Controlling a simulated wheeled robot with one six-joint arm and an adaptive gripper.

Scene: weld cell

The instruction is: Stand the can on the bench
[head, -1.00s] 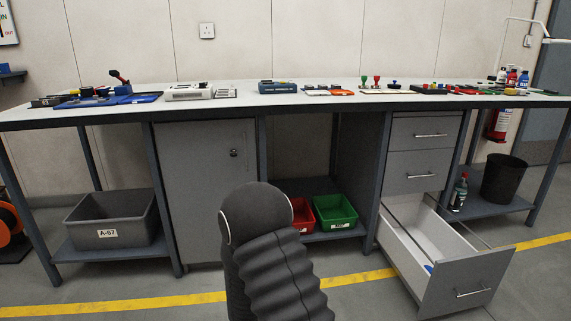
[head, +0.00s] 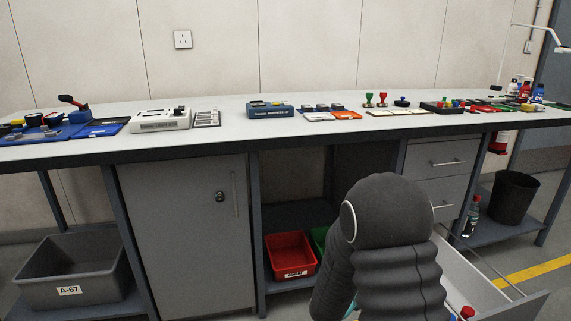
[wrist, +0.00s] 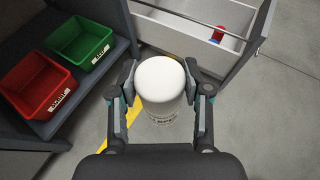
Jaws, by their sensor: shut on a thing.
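In the wrist view my gripper (wrist: 160,92) is shut on a white can (wrist: 161,82), with one finger on each side. The can has a rounded white top and dark print low on its side. It is held in the air above the floor, beside the open drawer. The bench (head: 230,120) runs across the head view with a pale top and dark front edge. In the head view my arm hides the gripper and the can.
An open drawer (head: 500,300) juts out at the right, with a small red and blue item (wrist: 217,35) inside. Tools and stamps line the bench top; its front strip is mostly clear. A red bin (head: 290,255), green bin (wrist: 83,43) and grey bin (head: 70,275) sit below.

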